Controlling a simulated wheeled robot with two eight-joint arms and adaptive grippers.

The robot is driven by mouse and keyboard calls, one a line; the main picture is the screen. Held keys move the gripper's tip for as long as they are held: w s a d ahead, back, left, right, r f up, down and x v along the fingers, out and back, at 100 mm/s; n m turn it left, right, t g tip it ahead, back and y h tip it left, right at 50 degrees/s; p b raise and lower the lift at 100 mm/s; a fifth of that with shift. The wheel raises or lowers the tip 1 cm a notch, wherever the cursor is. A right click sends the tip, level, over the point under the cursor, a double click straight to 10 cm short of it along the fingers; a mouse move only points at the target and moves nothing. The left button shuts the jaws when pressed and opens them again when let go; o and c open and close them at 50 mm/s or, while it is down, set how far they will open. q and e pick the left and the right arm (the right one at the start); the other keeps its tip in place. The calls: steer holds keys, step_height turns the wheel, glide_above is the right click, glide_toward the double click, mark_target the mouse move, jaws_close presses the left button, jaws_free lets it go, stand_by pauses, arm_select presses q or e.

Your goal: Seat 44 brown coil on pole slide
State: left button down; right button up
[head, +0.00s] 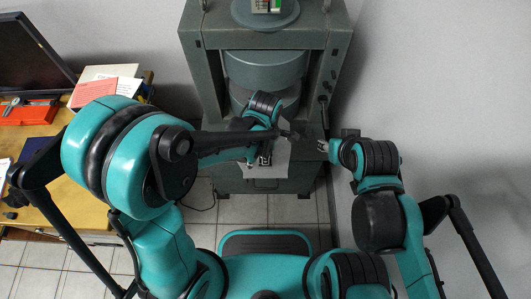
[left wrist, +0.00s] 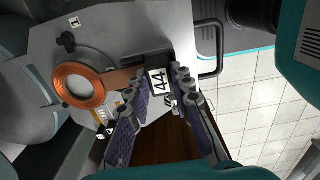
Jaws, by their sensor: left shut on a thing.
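The brown coil (left wrist: 79,84) is a flat copper ring with a brown strip running to a dark end block that carries a white 44 label (left wrist: 158,81). My left gripper (left wrist: 163,86) is shut on this labelled end in the left wrist view. The ring lies over a light grey plate (left wrist: 115,38) marked 1, which looks like the pole slide; I cannot tell whether they touch. In the head view my left gripper (head: 266,153) is at the front of the machine, and the coil is not clear there. My right gripper (head: 323,146) is at the machine's right front; its fingers are too small to judge.
The grey magnet machine (head: 215,60) stands ahead, with a round drum (head: 265,68) inside its frame. A wooden desk (head: 60,215) with papers and a monitor (head: 30,60) is at the left. A wall is close on the right. Tiled floor (head: 285,210) lies below.

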arm_select(q)
steer(key=shift+f, duration=0.1)
stand_by(0.3)
steer(key=c, duration=1.3)
jaws_free()
steer(key=shift+o, duration=0.2)
step_height(320, 180, up, 12)
steer(key=s+a+r+m+t, duration=0.1)
steer(key=s+a+m+t, duration=0.1)
steer(key=a+m, duration=0.7)
steer(key=s+a+r+m+t, duration=0.2)
steer(key=a+m+t, duration=0.3)
steer(key=a+m, duration=0.4)
steer(key=shift+s+r, duration=0.25)
steer(key=shift+s, duration=0.35)
